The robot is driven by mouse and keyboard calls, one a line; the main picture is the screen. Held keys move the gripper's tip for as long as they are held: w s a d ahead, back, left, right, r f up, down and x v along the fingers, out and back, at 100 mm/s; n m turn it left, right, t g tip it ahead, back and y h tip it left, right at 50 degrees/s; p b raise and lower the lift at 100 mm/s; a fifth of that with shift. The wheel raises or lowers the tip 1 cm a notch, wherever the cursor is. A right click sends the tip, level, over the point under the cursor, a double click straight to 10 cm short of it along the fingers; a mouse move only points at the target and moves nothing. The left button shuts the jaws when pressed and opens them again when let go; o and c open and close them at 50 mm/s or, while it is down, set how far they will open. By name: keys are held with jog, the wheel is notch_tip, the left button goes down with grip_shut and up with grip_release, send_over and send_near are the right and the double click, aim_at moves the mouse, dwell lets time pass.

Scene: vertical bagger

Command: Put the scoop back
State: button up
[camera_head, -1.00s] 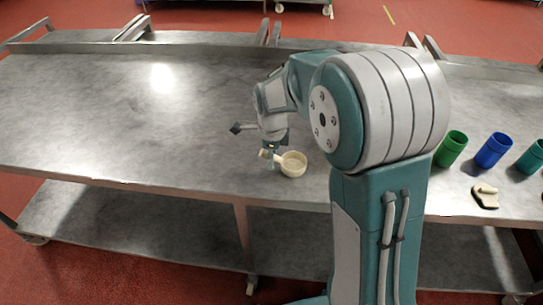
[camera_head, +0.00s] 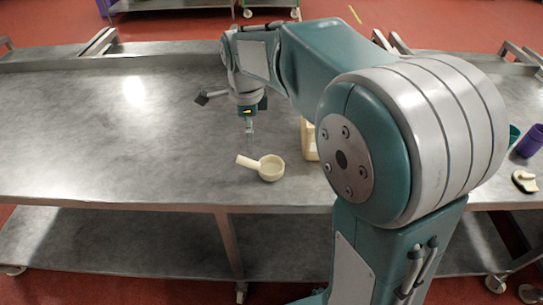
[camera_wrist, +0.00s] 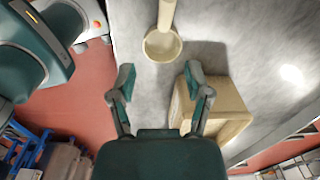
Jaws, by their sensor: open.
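The cream scoop (camera_head: 271,170) lies on the metal table in front of my arm, its bowl facing up and its short handle pointing left in the head view. In the wrist view the scoop (camera_wrist: 161,45) is beyond my fingertips, near the top edge, and its handle runs out of the picture. My gripper (camera_head: 249,141) points down above the table, behind the scoop and apart from it. In the wrist view my gripper (camera_wrist: 160,84) is open, with nothing between its fingers.
A cream box-like container (camera_head: 309,142) stands right of my gripper, partly hidden by my arm; in the wrist view the container (camera_wrist: 228,103) is close to one finger. A purple cup (camera_head: 530,141) and a small beige-and-black item (camera_head: 524,181) are at far right. The table's left is clear.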

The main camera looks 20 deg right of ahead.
jog(key=s+d+r+n+t, duration=0.1)
jog(key=s+d+n+t, duration=0.1)
jog(key=s+n, duration=0.8)
jog(key=s+d+r+n+t, duration=0.1)
jog(key=s+d+n+t, duration=0.1)
jog(key=s+n, duration=0.8)
jog(key=shift+s+d+r+t, duration=0.2)
jog(key=shift+s+r+t, duration=0.15)
jog(key=shift+s+t, duration=0.35)
